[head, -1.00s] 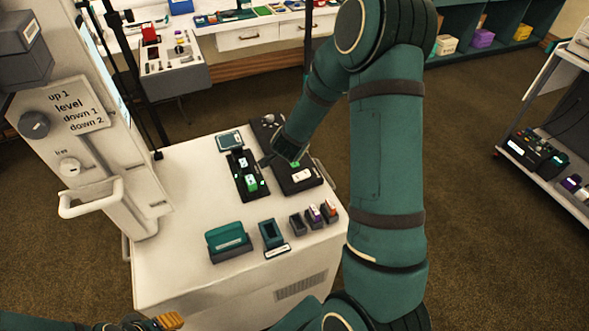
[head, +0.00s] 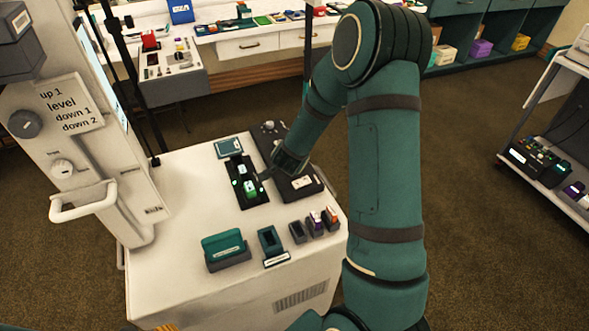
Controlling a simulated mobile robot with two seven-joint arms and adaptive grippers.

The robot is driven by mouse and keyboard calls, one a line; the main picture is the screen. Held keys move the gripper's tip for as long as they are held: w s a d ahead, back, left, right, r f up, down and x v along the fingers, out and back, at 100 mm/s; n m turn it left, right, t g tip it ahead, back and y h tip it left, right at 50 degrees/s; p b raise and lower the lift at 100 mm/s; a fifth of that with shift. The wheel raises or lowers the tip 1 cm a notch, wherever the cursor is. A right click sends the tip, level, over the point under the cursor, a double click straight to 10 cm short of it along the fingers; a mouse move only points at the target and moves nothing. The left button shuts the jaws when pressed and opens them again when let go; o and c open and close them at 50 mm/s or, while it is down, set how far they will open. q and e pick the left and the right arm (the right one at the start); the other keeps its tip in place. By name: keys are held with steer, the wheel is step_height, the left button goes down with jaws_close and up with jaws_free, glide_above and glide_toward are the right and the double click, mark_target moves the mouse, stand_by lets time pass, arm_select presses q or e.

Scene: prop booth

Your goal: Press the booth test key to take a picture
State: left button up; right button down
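My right arm reaches in from the lower right, and its gripper (head: 264,177) points left and down over the cart top, at the right edge of a black panel (head: 246,203). The fingertips are small and dark; I cannot tell whether they touch anything or are open. The panel has a green key or block (head: 250,187) with a pale label and small green lights. No readable label identifies the test key. A yellowish sliver at the bottom edge may be my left gripper (head: 166,328).
The white cart (head: 190,205) also holds a teal-topped block (head: 223,245), a teal holder (head: 269,240) and several small holders at the front right. A post with a level dial (head: 25,124) and a handle (head: 82,206) stands at left. A shelf cart (head: 545,170) stands right.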

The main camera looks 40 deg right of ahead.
stand_by(0.8)
steer(key=shift+f+b, duration=0.45)
steer(key=shift+f, duration=0.35)
stand_by(0.6)
steer(key=shift+r+p, duration=0.75)
steer(key=shift+r, duration=0.1)
steer(key=shift+r+p, duration=2.2)
steer(key=shift+r, duration=0.3)
